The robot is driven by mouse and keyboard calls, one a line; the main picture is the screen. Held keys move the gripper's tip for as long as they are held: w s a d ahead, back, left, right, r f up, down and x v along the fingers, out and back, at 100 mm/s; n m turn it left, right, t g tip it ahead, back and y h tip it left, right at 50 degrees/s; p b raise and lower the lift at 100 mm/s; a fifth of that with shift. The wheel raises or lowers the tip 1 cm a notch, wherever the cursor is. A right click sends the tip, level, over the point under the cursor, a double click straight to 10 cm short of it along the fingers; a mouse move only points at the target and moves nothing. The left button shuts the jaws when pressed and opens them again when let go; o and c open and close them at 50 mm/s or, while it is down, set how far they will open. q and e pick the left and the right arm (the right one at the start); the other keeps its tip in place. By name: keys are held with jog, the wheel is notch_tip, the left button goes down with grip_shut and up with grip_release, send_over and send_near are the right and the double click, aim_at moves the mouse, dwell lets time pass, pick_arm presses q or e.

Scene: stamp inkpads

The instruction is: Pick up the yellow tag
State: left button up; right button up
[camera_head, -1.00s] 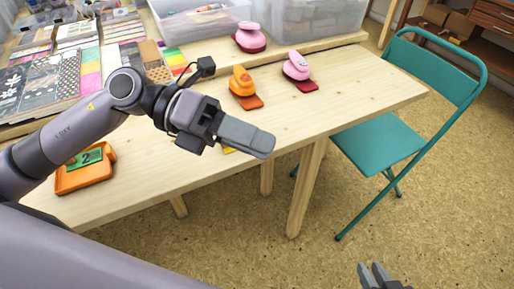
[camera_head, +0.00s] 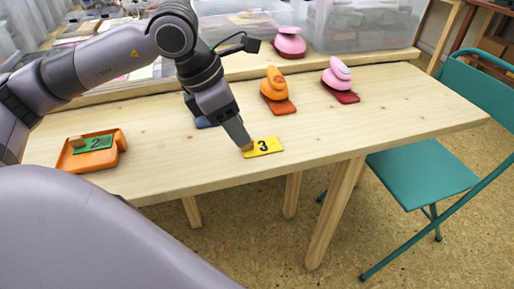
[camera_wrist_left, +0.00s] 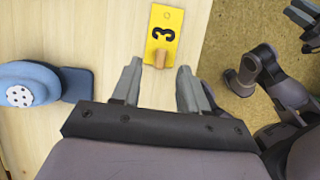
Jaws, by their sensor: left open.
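The yellow tag (camera_head: 268,146) with a black 3 lies flat on the wooden table near its front edge. It also shows in the left wrist view (camera_wrist_left: 164,30), where a small wooden peg (camera_wrist_left: 160,59) stands at its near end. My left gripper (camera_head: 245,148) points down beside the tag's left end in the head view. In the wrist view its two fingers (camera_wrist_left: 158,80) are apart and empty, with the peg ahead of the gap between them. The fingertips partly cover the peg in the head view. My right gripper is not clearly seen in the head view.
An orange tray (camera_head: 70,160) with a green tag (camera_head: 94,144) marked 2 sits at the left. Orange (camera_head: 274,84) and pink punches (camera_head: 338,75) stand behind. A blue punch (camera_wrist_left: 30,86) lies left of my gripper in the wrist view. A teal chair (camera_head: 420,178) stands right.

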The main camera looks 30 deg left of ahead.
aim_at(261, 143)
pick_arm(q)
jog(key=shift+x, duration=1.6)
grip_shut()
jog(key=shift+r, duration=0.1)
